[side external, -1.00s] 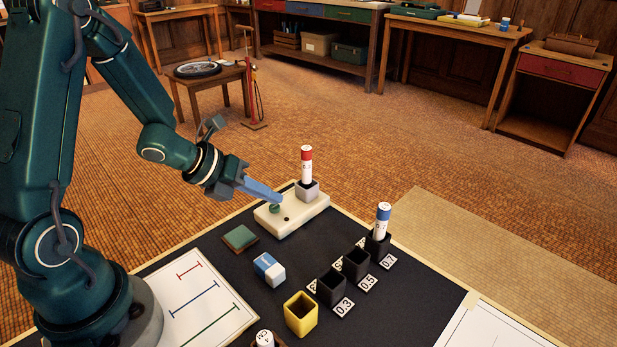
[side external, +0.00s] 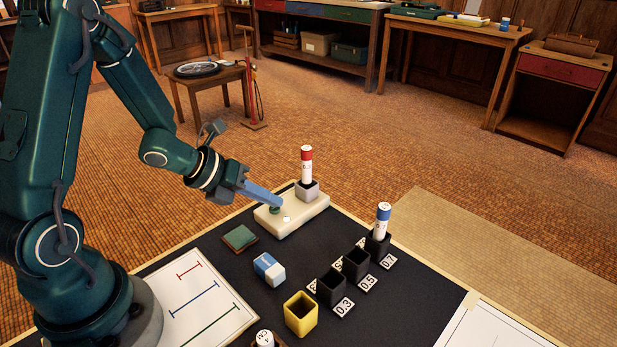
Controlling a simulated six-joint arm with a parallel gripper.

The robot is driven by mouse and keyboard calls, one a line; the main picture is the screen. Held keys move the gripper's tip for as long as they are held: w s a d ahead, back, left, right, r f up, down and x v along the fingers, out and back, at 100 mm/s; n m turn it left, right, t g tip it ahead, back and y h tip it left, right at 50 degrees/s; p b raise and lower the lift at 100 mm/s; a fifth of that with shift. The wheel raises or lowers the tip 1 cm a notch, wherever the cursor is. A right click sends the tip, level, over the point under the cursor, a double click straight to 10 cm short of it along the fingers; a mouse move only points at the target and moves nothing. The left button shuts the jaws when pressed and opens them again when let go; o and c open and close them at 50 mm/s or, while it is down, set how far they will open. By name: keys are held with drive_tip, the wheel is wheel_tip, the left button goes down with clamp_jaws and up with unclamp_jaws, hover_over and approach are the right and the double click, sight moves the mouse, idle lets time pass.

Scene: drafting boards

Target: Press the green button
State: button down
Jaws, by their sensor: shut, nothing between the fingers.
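The green button (side external: 274,210) sits on the left part of a cream box (side external: 298,222) at the back of the dark board. My gripper (side external: 279,203) has its blue fingers shut and empty, pointing down to the right, with the tips at the top of the button. The tips appear to touch it, and they partly cover it. A small round spot (side external: 286,219) on the box beside the button shows bright white.
A red-capped pen (side external: 306,165) stands in a grey holder on the box's right end. A green pad (side external: 240,238), an eraser (side external: 269,269), a yellow cup (side external: 301,314) and black holders, one with a blue-capped pen (side external: 382,222), stand nearer.

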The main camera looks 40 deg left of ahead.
sight(270, 214)
idle(0.3)
drive_tip(key=shift+r, duration=0.8)
drive_tip(key=shift+r, duration=2.5)
drive_tip(key=shift+d, duration=0.1)
